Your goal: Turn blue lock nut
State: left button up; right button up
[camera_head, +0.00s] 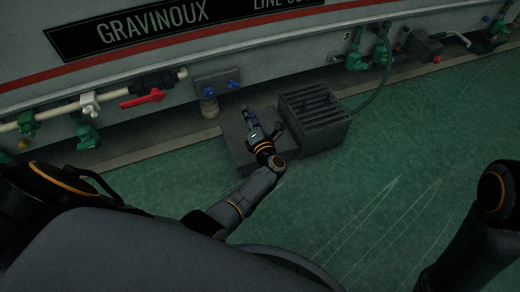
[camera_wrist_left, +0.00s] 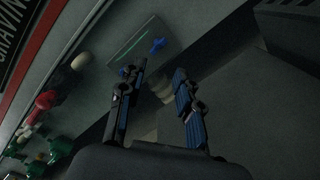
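Two small blue wing-shaped parts sit on a grey plate (camera_head: 218,79) on the wall: a left one (camera_head: 207,92) and a right one (camera_head: 233,84). I cannot tell which is the lock nut. My left gripper (camera_head: 250,117) is open and empty, below and to the right of the plate, apart from both. In the left wrist view, the gripper's fingers (camera_wrist_left: 158,80) are spread, with one blue part (camera_wrist_left: 158,44) beyond them and another (camera_wrist_left: 124,71) partly hidden by a finger. My right arm shows at the right edge; its gripper is out of view.
A dark slatted box (camera_head: 315,118) stands on the floor just right of my left gripper. A red-handled valve (camera_head: 143,98) and green and white valves on a pipe lie left of the plate. A hose (camera_head: 378,90) runs down at the right. Green floor is clear.

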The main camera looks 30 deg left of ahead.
pick_arm(q)
jog(key=s+d+r+m+h+p, duration=0.3)
jog(key=s+d+m+h+p, duration=0.6)
jog(key=m+p, duration=0.8)
jog(key=s+h+p, duration=0.2)
jog(key=s+p, duration=0.1)
jog(key=p, duration=0.4)
jog(key=shift+s+d+r, duration=0.2)
jog(key=shift+d+r, duration=0.15)
jog(key=shift+r, duration=0.05)
